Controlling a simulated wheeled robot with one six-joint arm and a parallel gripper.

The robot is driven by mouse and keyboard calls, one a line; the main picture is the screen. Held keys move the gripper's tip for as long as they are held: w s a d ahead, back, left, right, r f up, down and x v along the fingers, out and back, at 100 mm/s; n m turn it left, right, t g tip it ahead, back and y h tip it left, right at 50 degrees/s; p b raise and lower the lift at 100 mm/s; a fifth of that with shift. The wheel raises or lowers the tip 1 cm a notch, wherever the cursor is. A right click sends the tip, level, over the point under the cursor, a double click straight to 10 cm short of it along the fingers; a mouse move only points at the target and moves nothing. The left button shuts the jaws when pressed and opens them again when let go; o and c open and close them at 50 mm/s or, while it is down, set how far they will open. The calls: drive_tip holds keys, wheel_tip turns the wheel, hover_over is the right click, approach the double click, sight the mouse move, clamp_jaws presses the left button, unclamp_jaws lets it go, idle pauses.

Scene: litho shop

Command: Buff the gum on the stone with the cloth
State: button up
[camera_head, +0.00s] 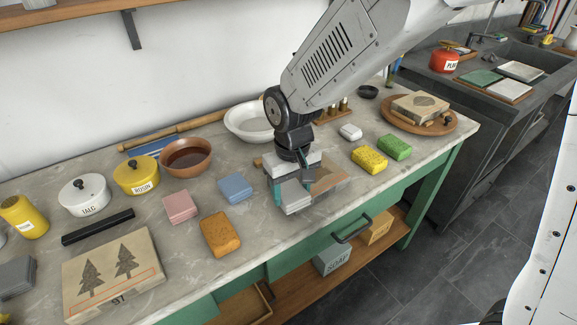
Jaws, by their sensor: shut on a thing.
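My gripper (291,178) points down over the middle of the bench, near its front edge. It is shut on a pale grey, layered, folded cloth (296,198); the fingers and the exact grip are hard to make out. A brown flat piece (329,181) shows beside the cloth. A tan stone (125,252) with two dark trees, an orange line and "97" lies at the front left, well apart from my gripper. Another stone (420,106), with a dark mark, lies on a round wooden board (391,121) at the right.
Folded pink (180,207) and blue (236,188) cloths and an orange sponge (220,234) lie between stone and gripper. A black bar (98,227) lies behind the stone. A brown bowl (186,158) and white basin (249,122) stand behind. Yellow (369,160) and green (395,147) sponges lie right.

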drive_tip(key=shift+d+r, duration=0.1)
drive_tip(key=shift+r, duration=3.45)
